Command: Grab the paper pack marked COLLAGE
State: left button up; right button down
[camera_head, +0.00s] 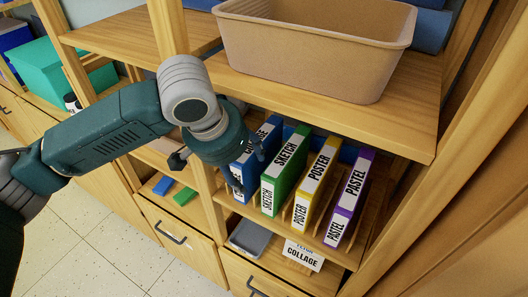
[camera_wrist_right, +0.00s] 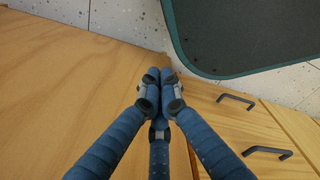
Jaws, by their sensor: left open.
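A blue paper pack (camera_head: 251,158) stands upright at the left end of a row on the middle shelf. Its white label is mostly covered by my gripper; only the last letters show and look like GE. My left gripper (camera_head: 222,166) is open at the left front of this pack, with fingers spread around its near side. I cannot tell whether they touch it. A small white card (camera_head: 303,255) below the row reads COLLAGE. My right gripper (camera_wrist_right: 160,78) shows in the right wrist view with its fingertips together and nothing visible between them.
Right of the blue pack stand a green SKETCH pack (camera_head: 284,170), a yellow POSTER pack (camera_head: 316,185) and a purple PASTEL pack (camera_head: 348,200), between wooden dividers. A beige bin (camera_head: 315,50) sits on the shelf above. A wooden upright is close on the left.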

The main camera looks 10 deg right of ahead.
aim_at(247, 177)
pick_arm(q)
jog(key=x, duration=0.2)
jog(key=shift+w+f, duration=0.1)
jog(key=shift+f, duration=0.15)
jog(key=x, duration=0.1)
jog(key=p+x, duration=0.1)
jog(key=x, duration=0.2)
jog(key=shift+w+a+f+p, duration=0.1)
jog(key=shift+a+f+p, duration=0.1)
jog(key=shift+f+p, duration=0.1)
jog(key=shift+d+f, duration=0.1)
jog(key=shift+c, duration=1.3)
grip_shut()
jog(key=shift+w, duration=0.15)
pick_arm(e)
jog(key=shift+s+a+r, duration=0.4)
jog(key=shift+s+r, duration=0.2)
jog(key=shift+r, duration=0.2)
